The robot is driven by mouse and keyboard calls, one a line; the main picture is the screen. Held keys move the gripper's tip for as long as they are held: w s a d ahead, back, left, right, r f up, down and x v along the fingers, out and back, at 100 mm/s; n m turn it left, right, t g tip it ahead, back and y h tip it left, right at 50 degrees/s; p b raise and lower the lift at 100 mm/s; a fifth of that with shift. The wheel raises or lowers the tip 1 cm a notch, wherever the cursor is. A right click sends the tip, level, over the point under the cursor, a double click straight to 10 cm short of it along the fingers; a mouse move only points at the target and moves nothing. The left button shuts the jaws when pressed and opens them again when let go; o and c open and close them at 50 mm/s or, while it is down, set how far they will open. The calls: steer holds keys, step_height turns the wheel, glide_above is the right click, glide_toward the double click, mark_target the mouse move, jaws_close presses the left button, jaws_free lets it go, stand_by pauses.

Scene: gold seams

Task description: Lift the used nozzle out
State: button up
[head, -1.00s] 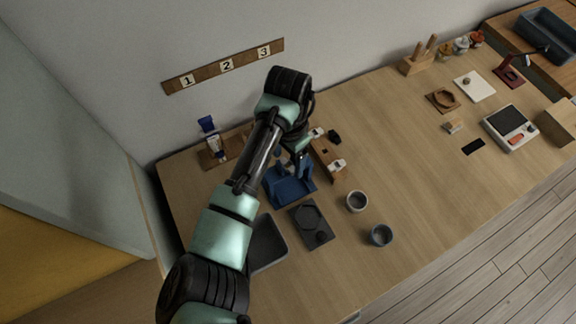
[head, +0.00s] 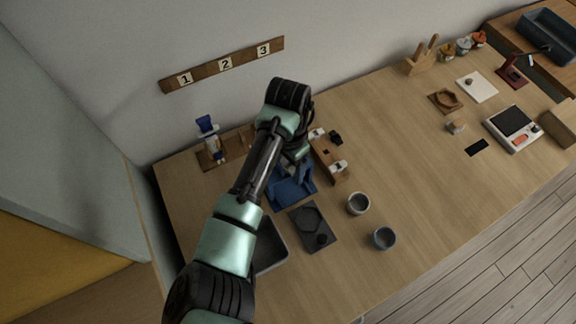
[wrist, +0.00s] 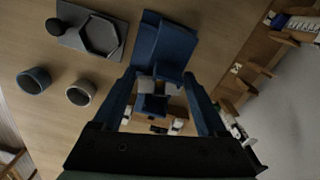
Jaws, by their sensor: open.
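A blue stand (head: 292,192) is on the table under my gripper, and it also shows in the wrist view (wrist: 167,42). My gripper (wrist: 160,78) is open, with its two fingers on either side of the stand's near part. Small grey pieces (wrist: 172,88) and a dark block show between the fingers; I cannot tell whether one is the used nozzle. In the head view my gripper (head: 297,160) is low over the stand, partly hidden by my arm. I cannot make out the nozzle for certain in either view.
A dark plate with a hexagonal recess (head: 313,228) and a dark tray (head: 268,250) lie in front. Two cups (head: 358,204) (head: 383,239) stand to the right. A wooden rack (head: 330,160) is close on the right, a wooden holder (head: 210,160) left. The table's middle right is clear.

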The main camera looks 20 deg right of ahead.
steer(key=c, duration=0.8)
steer(key=shift+o, duration=0.2)
steer(key=shift+r+p, duration=4.15)
steer(key=shift+r, duration=0.15)
